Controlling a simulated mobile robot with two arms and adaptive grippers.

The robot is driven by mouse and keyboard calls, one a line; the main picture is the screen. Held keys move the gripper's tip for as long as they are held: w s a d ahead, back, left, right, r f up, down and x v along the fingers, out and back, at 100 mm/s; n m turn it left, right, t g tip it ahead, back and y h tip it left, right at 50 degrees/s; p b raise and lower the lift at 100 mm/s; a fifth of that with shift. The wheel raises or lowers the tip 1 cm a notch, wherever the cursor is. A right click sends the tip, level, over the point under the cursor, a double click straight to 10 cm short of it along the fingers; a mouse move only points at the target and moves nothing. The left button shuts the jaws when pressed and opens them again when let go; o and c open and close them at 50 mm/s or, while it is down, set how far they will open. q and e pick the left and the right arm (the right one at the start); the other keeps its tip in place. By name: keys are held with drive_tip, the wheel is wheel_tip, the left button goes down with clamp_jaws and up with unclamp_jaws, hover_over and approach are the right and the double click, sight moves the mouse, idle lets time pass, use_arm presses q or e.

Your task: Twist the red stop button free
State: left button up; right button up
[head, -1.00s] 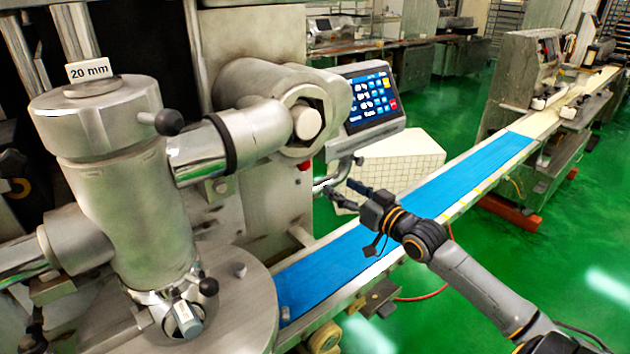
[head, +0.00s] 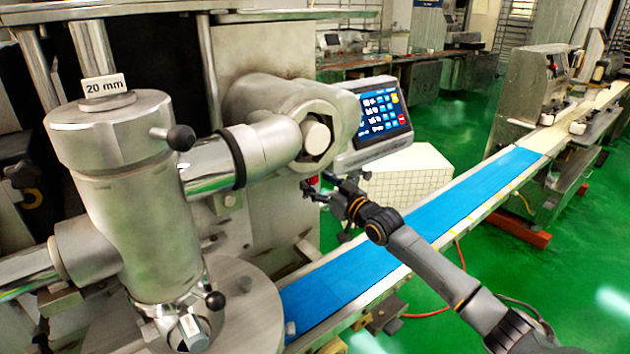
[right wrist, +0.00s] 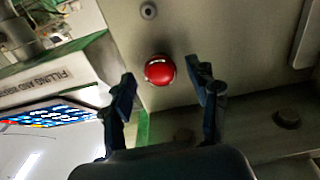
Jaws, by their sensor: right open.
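The red stop button (right wrist: 159,70) is a round red knob on the machine's grey metal face, in the right wrist view. In the head view a small part of the red button (head: 313,181) shows just below the large cylindrical joint. My right gripper (head: 313,189) is open beside the button in the head view. In the right wrist view the fingers of my right gripper (right wrist: 160,88) stand apart, one to each side of the button in the picture. No contact with the button shows. My left gripper is not in view.
A touchscreen panel (head: 376,116) stands just above and right of my right gripper. The blue conveyor belt (head: 420,218) runs below my right arm. A large steel cylinder (head: 135,200) with black-knobbed levers stands at left. A white tiled box (head: 420,170) is behind the belt.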

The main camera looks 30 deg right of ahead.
drive_tip(key=shift+w, duration=0.8)
drive_tip(key=c, duration=1.2)
drive_tip(key=shift+m+p, duration=0.4)
drive_tip(key=shift+m, duration=0.6)
drive_tip(key=o, duration=1.2)
drive_tip(key=s, duration=1.2)
drive_tip(key=shift+d, duration=0.45)
